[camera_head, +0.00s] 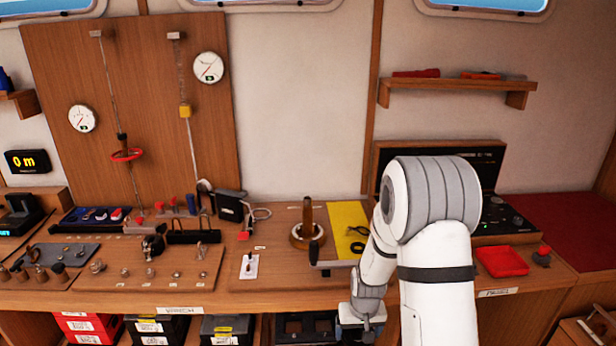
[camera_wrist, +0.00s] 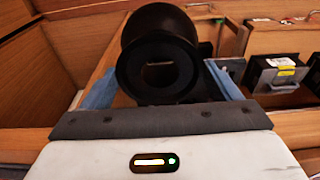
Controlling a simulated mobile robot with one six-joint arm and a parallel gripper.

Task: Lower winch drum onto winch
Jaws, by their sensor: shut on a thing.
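A black spool-shaped winch drum (camera_wrist: 158,40) fills the top middle of the wrist view, with a wide flange and a slot in its hub facing the camera. My gripper (camera_wrist: 160,88) is shut on it, with blue pads on its left and right sides. In the head view my gripper (camera_head: 360,322) hangs low at the front edge of the bench, partly hidden by my arm; the drum cannot be made out there. A round wooden base with an upright post (camera_head: 307,235) stands on the bench, with a grey crank-like bar (camera_head: 335,264) in front. I cannot tell whether these are the winch.
A yellow mat (camera_head: 345,217) with small black items lies right of the post. A red tray (camera_head: 502,261) sits further right. Boards with fittings (camera_head: 150,263) cover the bench's left. Dark bins (camera_head: 228,328) stand below; a labelled dark box (camera_wrist: 276,75) shows at the wrist view's right.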

